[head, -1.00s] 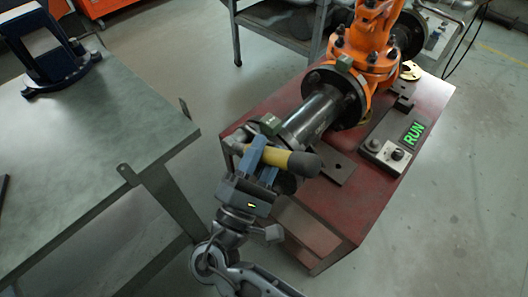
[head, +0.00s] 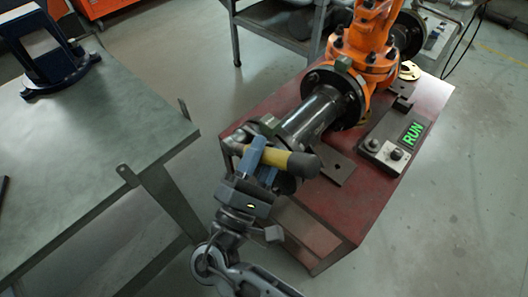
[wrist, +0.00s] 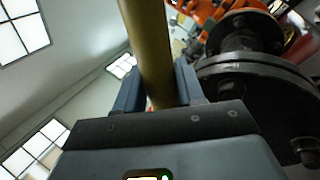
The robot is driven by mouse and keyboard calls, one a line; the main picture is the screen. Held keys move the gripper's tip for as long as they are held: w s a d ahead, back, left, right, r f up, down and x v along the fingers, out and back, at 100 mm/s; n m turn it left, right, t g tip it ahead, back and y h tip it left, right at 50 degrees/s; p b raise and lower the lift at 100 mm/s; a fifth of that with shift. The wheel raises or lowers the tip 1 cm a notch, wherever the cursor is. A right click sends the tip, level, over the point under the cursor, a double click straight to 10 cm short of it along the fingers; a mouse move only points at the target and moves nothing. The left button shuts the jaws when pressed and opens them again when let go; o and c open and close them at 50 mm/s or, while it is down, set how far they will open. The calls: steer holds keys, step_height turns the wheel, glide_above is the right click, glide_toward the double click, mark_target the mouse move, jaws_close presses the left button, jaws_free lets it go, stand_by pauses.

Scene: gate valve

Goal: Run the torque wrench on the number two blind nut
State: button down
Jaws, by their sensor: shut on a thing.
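The torque wrench (head: 280,157) has a yellow shaft and a dark grip end pointing right in the head view. My gripper (head: 257,162) is shut around its shaft, in front of the near end of the pipe. In the wrist view the yellow shaft (wrist: 150,50) runs upward between my blue fingers (wrist: 160,92). The dark blind flange (wrist: 265,100) with bolts and nuts is just right of my fingers there. In the head view my gripper and the wrench hide most of that flange. I cannot tell which nut is number two or whether the wrench head sits on one.
The black pipe (head: 310,118) leads to the orange gate valve (head: 362,55) on a red bench (head: 335,212). A green-topped table (head: 90,130) stands left. Open floor lies right.

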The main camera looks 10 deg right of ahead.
steer(key=shift+s+a, duration=0.65)
steer(key=shift+a, duration=0.35)
steer(key=shift+s+a, duration=0.6)
steer(key=shift+a, duration=0.35)
